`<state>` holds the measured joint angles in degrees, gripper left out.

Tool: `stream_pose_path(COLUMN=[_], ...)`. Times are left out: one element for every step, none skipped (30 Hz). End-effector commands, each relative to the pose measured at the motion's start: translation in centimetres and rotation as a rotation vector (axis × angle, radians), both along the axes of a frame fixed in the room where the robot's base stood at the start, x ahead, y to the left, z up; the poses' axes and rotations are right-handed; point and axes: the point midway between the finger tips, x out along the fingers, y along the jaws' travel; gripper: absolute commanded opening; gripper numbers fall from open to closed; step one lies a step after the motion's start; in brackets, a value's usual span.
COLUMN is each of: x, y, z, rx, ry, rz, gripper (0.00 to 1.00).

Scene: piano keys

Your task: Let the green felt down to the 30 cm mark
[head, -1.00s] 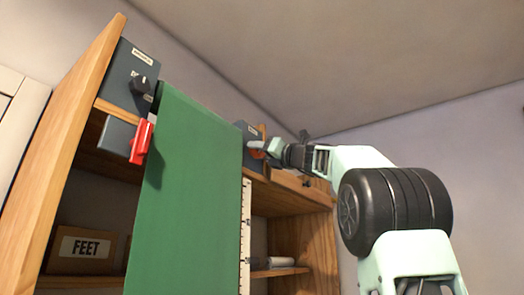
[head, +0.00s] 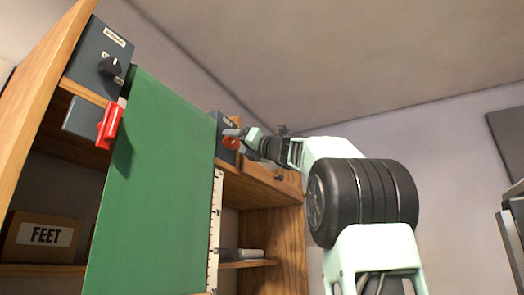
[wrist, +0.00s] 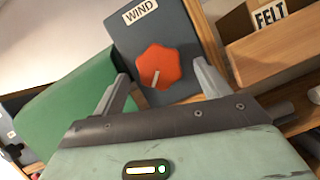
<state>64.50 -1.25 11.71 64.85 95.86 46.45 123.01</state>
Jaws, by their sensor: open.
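The green felt (head: 155,190) hangs as a wide sheet from a roll at the top of the wooden shelf in the head view. It also shows at the left of the wrist view (wrist: 68,110). A white measuring strip (head: 215,230) runs down the felt's right edge; its numbers are too small to read and the felt's lower edge is out of frame. A grey box labelled WIND carries an orange knob (wrist: 158,66). My gripper (wrist: 160,82) is open, its two fingers on either side of the knob in the wrist view; I cannot tell whether they touch it.
At the roll's left end, a grey box (head: 97,55) bears a black knob (head: 110,66), with a red lever (head: 108,126) below. A bin labelled FELT (wrist: 270,17) is right of the WIND box.

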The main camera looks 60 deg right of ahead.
Motion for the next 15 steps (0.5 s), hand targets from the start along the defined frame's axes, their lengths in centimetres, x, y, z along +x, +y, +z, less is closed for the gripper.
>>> stream_pose_path(x=[-0.9, -1.5, -2.3, -3.0, -3.6, -4.5, -5.2, -5.9, -6.7, -7.4, -8.1, -8.9, -9.5, -10.1, -10.9], y=[0.0, 0.1, 0.1, 0.1, 0.1, 0.1, 0.2, 0.2, 0.2, 0.2, 0.3, 0.3, 0.3, 0.3, 0.3], z=[-0.9, -1.2, -1.6, -1.9, -2.2, -2.6, -2.8, -3.1, -3.4, -3.6, -3.9, -4.2, -4.5, -4.7, -4.9], rx=[-0.002, -0.003, -0.002, -0.002, -0.003, -0.002, -0.002, -0.002, -0.002, -0.002, -0.001, 0.000, 0.000, 0.000, -0.001], ry=[-0.001, -0.001, -0.001, -0.001, 0.000, -0.001, 0.000, -0.001, -0.001, -0.001, -0.001, -0.001, 0.000, 0.000, 0.000], rz=[-0.005, -0.004, -0.005, -0.004, -0.004, -0.006, -0.004, -0.004, -0.003, -0.003, -0.002, -0.003, -0.002, -0.002, -0.003], gripper=[0.76, 0.76, 0.76, 0.76, 0.76, 0.76, 0.76, 0.76, 0.76, 0.76, 0.76, 0.76, 0.76, 0.76, 0.76])
